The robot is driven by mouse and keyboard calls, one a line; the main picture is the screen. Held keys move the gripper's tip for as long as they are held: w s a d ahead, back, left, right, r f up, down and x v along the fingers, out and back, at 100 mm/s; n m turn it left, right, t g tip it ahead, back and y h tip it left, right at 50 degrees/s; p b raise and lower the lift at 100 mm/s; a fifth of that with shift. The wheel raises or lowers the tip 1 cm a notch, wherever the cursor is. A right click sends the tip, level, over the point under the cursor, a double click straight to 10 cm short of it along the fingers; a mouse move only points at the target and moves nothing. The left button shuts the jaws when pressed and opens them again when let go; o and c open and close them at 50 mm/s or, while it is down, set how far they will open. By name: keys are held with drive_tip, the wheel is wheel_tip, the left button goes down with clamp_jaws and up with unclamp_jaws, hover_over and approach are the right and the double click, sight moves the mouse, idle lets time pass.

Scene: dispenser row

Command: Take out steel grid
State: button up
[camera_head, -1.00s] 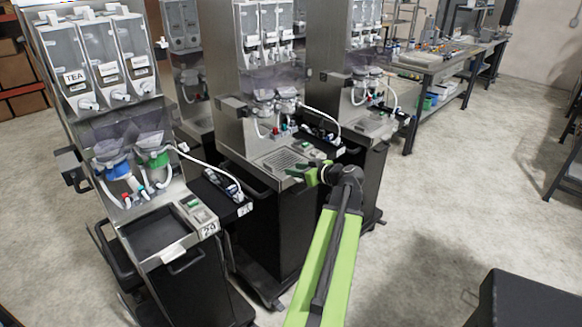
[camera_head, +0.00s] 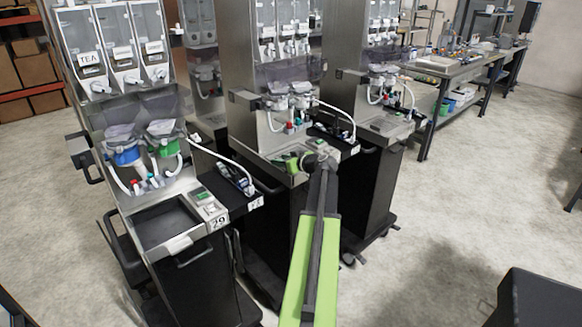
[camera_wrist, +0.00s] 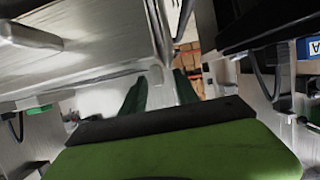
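The steel grid is on the deck of the middle dispenser (camera_head: 246,118) in the head view. My gripper and wrist cover most of that spot, so I cannot make out the grid clearly. My gripper (camera_head: 292,163) is over the front of this deck, with its green fingers pointing left. In the wrist view the two dark green fingers of my gripper (camera_wrist: 160,92) stand apart with a light gap between them. A pale metal edge shows near the fingertips; I cannot tell whether it is part of the grid or whether they touch it.
The left dispenser (camera_head: 120,100) has an open dark tray basin (camera_head: 165,225) in front. Another dispenser (camera_head: 345,110) stands right of the middle one. A workbench (camera_head: 440,68) is at the back right. A dark box (camera_head: 540,300) is at the lower right.

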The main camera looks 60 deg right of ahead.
drive_tip(key=shift+w+d+f, duration=0.15)
drive_tip(key=shift+w+f, duration=0.05)
drive_tip(key=shift+w, duration=0.35)
clamp_jaws()
drive_tip(key=shift+r, duration=0.1)
idle(1.1)
drive_tip(key=shift+r+p, duration=0.95)
